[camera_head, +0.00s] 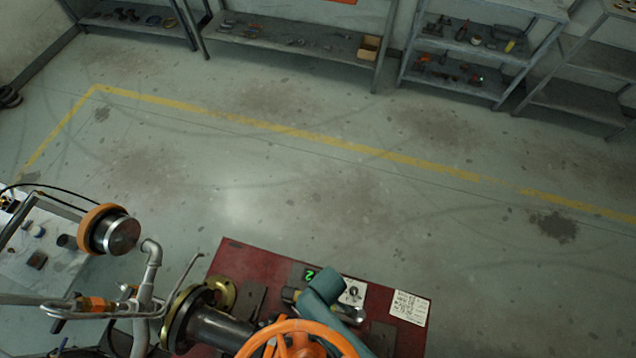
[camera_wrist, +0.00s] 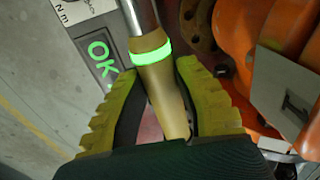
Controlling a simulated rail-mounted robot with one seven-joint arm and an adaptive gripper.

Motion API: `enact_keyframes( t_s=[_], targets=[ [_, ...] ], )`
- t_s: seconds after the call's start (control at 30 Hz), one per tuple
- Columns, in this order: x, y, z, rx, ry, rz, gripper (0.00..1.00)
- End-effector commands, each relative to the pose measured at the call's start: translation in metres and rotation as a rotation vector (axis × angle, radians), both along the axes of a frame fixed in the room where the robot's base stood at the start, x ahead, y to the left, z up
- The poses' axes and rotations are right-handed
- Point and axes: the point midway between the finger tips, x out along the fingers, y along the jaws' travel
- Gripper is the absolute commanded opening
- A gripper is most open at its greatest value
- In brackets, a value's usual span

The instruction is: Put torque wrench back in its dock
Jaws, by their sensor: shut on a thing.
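The torque wrench (camera_wrist: 153,75) has a tan handle, a glowing green ring and a metal shaft. In the wrist view the shaft runs up out of the top edge. My gripper (camera_wrist: 160,88) has yellow ribbed fingers, one on each side of the handle, and is shut on it below the green ring. A panel with a lit green "OK" display (camera_wrist: 102,56) is just left of the wrench. In the head view, a green display (camera_head: 310,274) shows on the red table, and a teal link of mine covers part of that area. I cannot make out the dock for certain.
An orange handwheel (camera_head: 300,335) and a dark pipe with a brass flange (camera_head: 187,315) are at the front of the red table (camera_head: 235,262). A dial (camera_head: 352,291) and a white label sheet (camera_head: 409,307) lie right. The floor behind is clear up to the shelves.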

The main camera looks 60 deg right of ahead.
Motion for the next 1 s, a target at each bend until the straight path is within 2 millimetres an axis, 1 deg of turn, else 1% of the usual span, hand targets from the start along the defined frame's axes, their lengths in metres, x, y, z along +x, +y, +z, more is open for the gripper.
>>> enact_keyframes(
  t_s=[0.03,0.3,0.4,1.0],
  targets=[
    [0.002,0.000,0.002,-0.001,-0.005,0.000,0.00],
    [0.002,-0.001,0.003,0.002,-0.001,-0.007,0.00],
    [0.002,-0.001,-0.008,0.002,-0.002,-0.006,0.00],
    [0.002,-0.001,-0.055,0.002,0.000,-0.006,0.00]
  ],
)
